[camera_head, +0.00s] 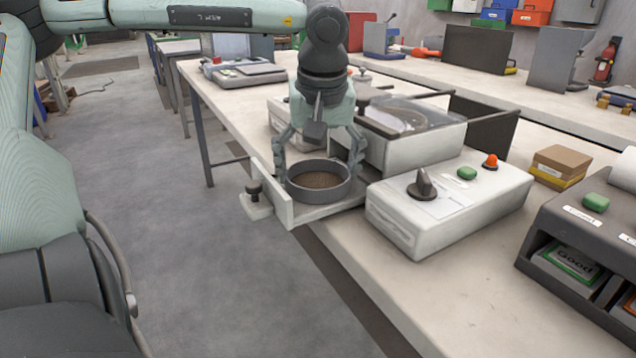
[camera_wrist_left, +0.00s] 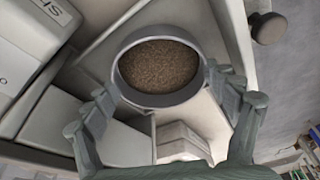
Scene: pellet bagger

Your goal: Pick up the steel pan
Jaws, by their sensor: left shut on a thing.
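The steel pan (camera_head: 319,194) is a round, grey, open dish with brown pellets in it. It sits level at the pulled-out drawer (camera_head: 302,214) of the white machine at the table's edge. I cannot tell whether it touches the drawer floor. My left gripper (camera_head: 318,180) comes down from above and is shut on the pan, one finger on each side of its rim. In the left wrist view the pan (camera_wrist_left: 158,99) lies between the two fingers (camera_wrist_left: 165,95), with the pellets in plain sight. My right gripper is in neither view.
A white control box (camera_head: 447,205) with a dark knob, a green button and an orange button stands right of the drawer. A dark rack (camera_head: 585,240) is at the right. A dark knob (camera_head: 254,188) sticks out at the drawer front. Open floor lies left.

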